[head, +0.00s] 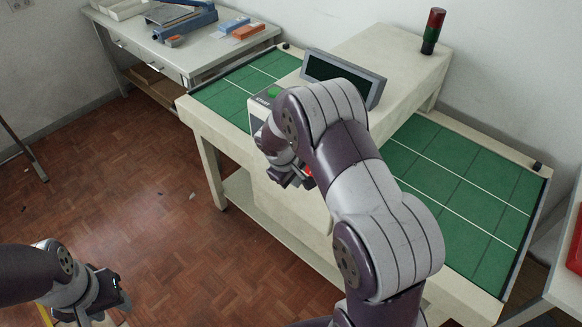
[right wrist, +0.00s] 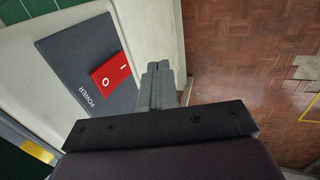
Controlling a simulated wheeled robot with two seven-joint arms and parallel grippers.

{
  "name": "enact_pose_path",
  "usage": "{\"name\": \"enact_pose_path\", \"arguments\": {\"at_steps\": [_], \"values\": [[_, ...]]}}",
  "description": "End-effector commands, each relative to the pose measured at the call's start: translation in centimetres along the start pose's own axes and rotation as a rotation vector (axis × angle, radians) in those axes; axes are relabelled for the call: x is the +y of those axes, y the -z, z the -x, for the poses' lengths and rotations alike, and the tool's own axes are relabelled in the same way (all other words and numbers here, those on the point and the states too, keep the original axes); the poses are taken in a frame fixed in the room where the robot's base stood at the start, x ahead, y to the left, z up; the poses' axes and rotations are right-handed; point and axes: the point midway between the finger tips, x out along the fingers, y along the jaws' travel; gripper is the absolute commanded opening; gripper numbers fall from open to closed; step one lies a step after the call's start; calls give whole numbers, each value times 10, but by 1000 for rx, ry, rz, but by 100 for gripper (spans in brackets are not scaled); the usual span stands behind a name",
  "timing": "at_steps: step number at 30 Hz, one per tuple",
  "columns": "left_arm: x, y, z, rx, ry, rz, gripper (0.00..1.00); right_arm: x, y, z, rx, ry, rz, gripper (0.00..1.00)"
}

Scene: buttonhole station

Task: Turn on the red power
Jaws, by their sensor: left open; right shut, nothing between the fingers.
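The red power switch (right wrist: 112,78) is a rocker marked O and I on a dark plate (right wrist: 85,62) labelled POWER, on the machine's pale front. I cannot tell which side of it is pressed in. My right gripper (right wrist: 157,68) is shut and empty, its fingertips just right of the switch in the right wrist view. I cannot tell if they touch the panel. In the head view my right gripper (head: 284,180) is at the machine's front, with a bit of red (head: 308,172) beside it. My left gripper (head: 122,292) is open, low at the left, far from the switch.
A green START button (head: 273,92) sits on the control box, beside a dark display (head: 340,79). A signal tower (head: 433,32) stands at the back. The green-topped station table (head: 460,185) extends right. A bench (head: 150,42) holds tools at back left.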

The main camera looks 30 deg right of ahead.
Motion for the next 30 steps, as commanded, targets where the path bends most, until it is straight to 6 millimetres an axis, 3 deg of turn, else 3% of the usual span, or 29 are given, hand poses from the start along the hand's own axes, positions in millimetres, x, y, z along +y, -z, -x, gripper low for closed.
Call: {"name": "enact_pose_path", "arguments": {"at_steps": [1,9,21,25,30], "values": [[0,0,2,0,0,0,43,0,-1,-9,-3,2,0,0],[0,2,16,0,0,0,43,33,0,-22,0,1,-2,0],[0,2,16,0,0,0,43,36,0,-25,1,0,-1,0],[0,0,3,0,0,0,43,41,0,-37,0,0,-2,0],[0,1,10,0,0,0,43,42,0,-30,0,0,-1,0]]}}
